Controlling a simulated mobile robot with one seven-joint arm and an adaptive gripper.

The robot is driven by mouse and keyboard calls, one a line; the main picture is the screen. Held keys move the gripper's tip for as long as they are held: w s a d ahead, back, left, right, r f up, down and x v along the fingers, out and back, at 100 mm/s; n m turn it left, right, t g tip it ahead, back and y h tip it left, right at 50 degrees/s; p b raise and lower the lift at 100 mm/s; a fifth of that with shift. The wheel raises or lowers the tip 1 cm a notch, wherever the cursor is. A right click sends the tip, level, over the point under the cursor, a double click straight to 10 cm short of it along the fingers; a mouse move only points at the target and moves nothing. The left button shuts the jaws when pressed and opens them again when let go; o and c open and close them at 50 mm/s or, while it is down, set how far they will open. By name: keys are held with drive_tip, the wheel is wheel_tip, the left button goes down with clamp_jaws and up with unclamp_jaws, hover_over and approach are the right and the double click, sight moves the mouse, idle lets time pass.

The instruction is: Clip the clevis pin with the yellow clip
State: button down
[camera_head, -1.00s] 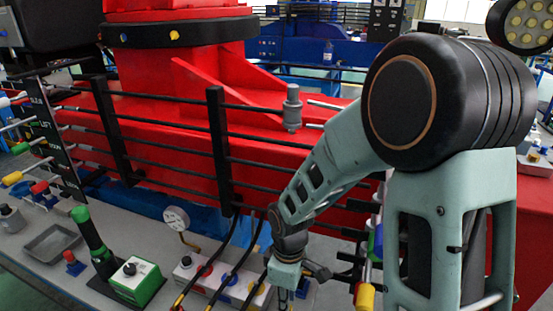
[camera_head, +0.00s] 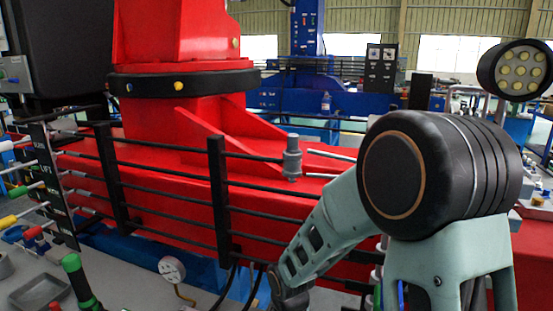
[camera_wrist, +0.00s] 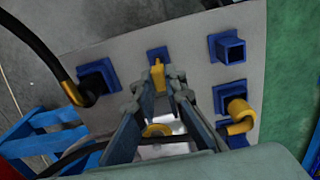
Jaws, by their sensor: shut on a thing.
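In the wrist view my gripper (camera_wrist: 167,80) is shut, with a small upright yellow piece, seemingly the yellow clip (camera_wrist: 158,78), between its fingertips. The fingers partly cover it. Beyond the tips is a pale panel with blue sockets. To the right, a bent yellow part (camera_wrist: 240,116) sits in a blue socket (camera_wrist: 229,96); I cannot tell what it is. I cannot make out the clevis pin for sure. In the head view my gripper is below the picture's lower edge.
A black hose (camera_wrist: 40,40) with a yellow end runs to a blue socket (camera_wrist: 98,82) at the left. An empty blue square socket (camera_wrist: 230,47) stands top right. In the head view are black rails before a red crane base (camera_head: 170,185), a gauge (camera_head: 172,269) and a grey tray (camera_head: 40,292).

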drive_tip(key=shift+r+p, duration=2.05)
drive_tip(key=shift+r, duration=0.3)
drive_tip(key=shift+w, duration=0.1)
